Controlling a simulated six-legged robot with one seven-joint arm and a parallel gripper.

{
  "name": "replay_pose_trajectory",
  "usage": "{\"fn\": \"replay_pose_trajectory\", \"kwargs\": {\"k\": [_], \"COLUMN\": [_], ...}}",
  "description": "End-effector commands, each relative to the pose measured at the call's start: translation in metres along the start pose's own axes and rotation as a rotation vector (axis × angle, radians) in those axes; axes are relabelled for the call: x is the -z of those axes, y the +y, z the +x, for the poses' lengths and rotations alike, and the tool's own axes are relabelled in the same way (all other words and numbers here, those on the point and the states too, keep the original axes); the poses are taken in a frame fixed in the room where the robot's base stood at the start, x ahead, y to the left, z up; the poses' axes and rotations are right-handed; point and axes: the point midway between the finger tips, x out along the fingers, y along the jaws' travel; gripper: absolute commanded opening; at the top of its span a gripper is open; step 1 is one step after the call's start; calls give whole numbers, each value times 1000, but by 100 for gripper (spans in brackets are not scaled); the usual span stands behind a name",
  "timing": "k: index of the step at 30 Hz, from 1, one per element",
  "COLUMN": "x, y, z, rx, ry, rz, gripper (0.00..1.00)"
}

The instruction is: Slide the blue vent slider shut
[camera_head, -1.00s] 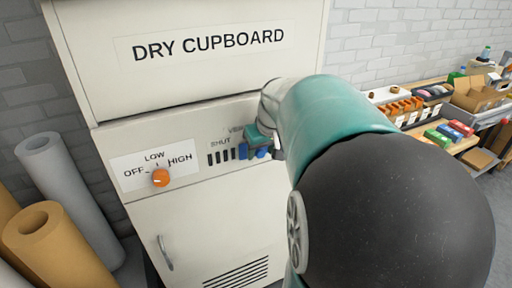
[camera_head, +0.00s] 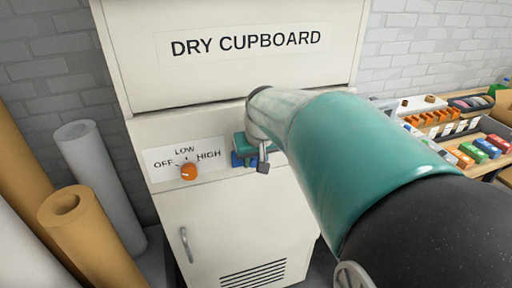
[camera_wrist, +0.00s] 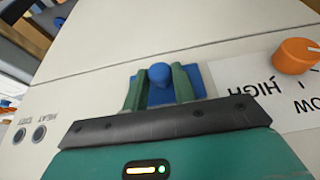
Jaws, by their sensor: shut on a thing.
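The blue vent slider (camera_head: 236,160) is on the front panel of the dry cupboard (camera_head: 205,195), just right of the HIGH label. My gripper (camera_head: 250,150) is at it, and my arm hides the panel to its right. In the wrist view the slider's blue plate (camera_wrist: 197,80) and round knob (camera_wrist: 159,74) show. The two green fingers of my gripper (camera_wrist: 158,84) are closed on either side of the knob. No dark vent slots show left of the slider. The SHUT label is hidden.
An orange knob (camera_head: 189,172) sits on the OFF-LOW-HIGH plate left of the slider; it also shows in the wrist view (camera_wrist: 296,56). A door handle (camera_head: 186,244) is below. Rolls (camera_head: 85,225) stand at left. A bench with bins (camera_head: 465,125) is at right.

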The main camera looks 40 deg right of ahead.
Motion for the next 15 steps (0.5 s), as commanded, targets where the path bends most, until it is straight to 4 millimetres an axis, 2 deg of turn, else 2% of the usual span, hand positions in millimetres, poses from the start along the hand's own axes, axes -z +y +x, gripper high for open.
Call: {"fn": "replay_pose_trajectory", "kwargs": {"k": [8,9,12,15], "x": [0,0,0,0], "y": [-6,-7,-6,-5], "z": [0,0,0,0], "rx": [6,7,6,5], "ry": [1,1,1,1], "rz": [-2,-3,-3,-2], "gripper": [0,31,47,47]}}
